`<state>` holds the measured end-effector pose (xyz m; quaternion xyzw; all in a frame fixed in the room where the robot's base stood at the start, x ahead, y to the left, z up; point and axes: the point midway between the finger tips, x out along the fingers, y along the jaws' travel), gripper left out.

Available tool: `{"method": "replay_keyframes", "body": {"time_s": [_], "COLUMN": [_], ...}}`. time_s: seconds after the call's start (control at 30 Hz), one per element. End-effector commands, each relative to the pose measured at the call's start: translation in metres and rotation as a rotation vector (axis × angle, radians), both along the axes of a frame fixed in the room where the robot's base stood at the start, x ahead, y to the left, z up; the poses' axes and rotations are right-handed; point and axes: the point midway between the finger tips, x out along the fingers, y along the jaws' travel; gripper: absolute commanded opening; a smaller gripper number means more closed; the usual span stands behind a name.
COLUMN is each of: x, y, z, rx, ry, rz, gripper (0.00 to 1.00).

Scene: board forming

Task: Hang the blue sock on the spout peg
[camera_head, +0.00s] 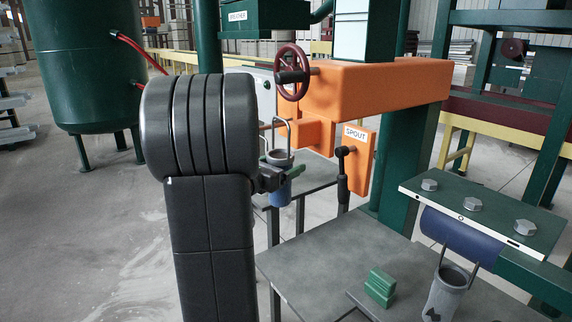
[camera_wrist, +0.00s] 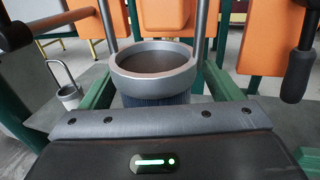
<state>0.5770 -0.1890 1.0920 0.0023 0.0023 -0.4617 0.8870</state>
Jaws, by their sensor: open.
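The blue sock (camera_head: 279,191) has a grey rim ring and an upright wire bail. It is upright, left of the orange spout plate (camera_head: 361,160) in the head view. The wrist view shows its grey rim (camera_wrist: 152,75) and ribbed blue body close up, between my gripper's green fingers. My gripper (camera_head: 277,177) is open around the sock; whether a finger touches it I cannot tell. The top of the bail is outside the wrist view. The dark spout peg (camera_head: 344,151) sticks out beside the SPOUT label, right of the sock, with a black handle-like part below it.
A grey sock (camera_head: 446,293) with a wire bail stands on the grey table (camera_head: 330,262), near a green block (camera_head: 380,285). A bolted green beam (camera_head: 484,215) is at the right. A red handwheel (camera_head: 291,72) and orange housing (camera_head: 375,85) are above. Bare table lies between.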

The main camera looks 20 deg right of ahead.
Motion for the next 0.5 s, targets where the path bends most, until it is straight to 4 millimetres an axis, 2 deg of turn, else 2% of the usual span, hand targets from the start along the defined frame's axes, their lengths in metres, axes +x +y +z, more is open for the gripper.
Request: {"method": "replay_keyframes", "body": {"time_s": [0.2,0.5], "x": [-0.025,-0.056], "y": [0.037,0.08], "z": [0.0,0.001], "rx": [0.0,0.0], "ry": [-0.001,-0.001], "rz": [0.005,0.001], "gripper": [0.85,0.85]}}
